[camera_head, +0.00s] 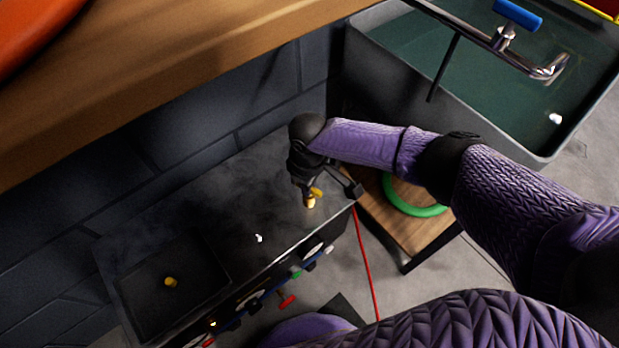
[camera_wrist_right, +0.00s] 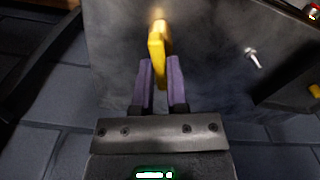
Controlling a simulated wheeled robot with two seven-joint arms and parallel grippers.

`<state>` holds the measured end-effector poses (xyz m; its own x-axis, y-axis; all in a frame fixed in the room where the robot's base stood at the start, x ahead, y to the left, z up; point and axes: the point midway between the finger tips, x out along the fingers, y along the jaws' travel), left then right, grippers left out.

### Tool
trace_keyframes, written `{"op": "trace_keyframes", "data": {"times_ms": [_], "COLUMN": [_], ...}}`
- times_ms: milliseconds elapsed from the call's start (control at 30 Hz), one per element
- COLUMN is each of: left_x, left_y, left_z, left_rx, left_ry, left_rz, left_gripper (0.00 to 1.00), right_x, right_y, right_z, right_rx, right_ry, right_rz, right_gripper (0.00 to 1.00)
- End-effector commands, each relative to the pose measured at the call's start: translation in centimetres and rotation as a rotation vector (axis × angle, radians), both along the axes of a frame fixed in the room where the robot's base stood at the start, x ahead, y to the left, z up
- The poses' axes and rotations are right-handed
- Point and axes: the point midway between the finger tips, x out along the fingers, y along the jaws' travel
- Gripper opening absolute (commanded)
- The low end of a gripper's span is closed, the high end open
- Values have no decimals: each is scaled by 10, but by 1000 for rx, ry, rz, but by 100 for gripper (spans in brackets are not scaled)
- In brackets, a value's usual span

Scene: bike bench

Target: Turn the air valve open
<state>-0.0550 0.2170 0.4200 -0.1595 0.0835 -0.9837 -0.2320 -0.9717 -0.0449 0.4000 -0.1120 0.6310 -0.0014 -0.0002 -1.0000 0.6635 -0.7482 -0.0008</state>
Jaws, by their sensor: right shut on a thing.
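The air valve has a yellow lever handle (camera_head: 317,192) on a brass-coloured stem (camera_head: 311,203), standing on top of the dark workshop cabinet (camera_head: 262,185) near its right end. My right gripper (camera_head: 309,184) reaches down to it from above. In the right wrist view the yellow handle (camera_wrist_right: 157,45) sits between the two purple fingertips (camera_wrist_right: 160,66), and the gripper is shut on it. The fingers hide part of the handle in the head view. My left gripper is not in view.
A dark tray recess with a yellow knob (camera_head: 170,282) is at the cabinet's left. A small white-metal fitting (camera_head: 259,238) stands mid-top. Coloured knobs, one red (camera_head: 287,300), line the front. A green ring (camera_head: 415,208) lies on a wooden stool at right; a water tank (camera_head: 470,85) stands behind.

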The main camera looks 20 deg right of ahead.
Motion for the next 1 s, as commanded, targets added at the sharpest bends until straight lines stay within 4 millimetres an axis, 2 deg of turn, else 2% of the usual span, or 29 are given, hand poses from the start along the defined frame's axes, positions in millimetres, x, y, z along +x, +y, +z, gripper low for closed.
{"op": "trace_keyframes", "data": {"times_ms": [367,1000], "left_x": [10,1], "left_y": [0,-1], "left_z": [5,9], "left_rx": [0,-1], "left_ry": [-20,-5], "left_rz": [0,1], "left_gripper": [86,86], "right_x": [0,0], "right_y": [1,1], "right_z": [0,0], "right_rx": [1,3], "right_ry": [1,-1], "right_rz": [354,916], "right_gripper": [0,0]}}
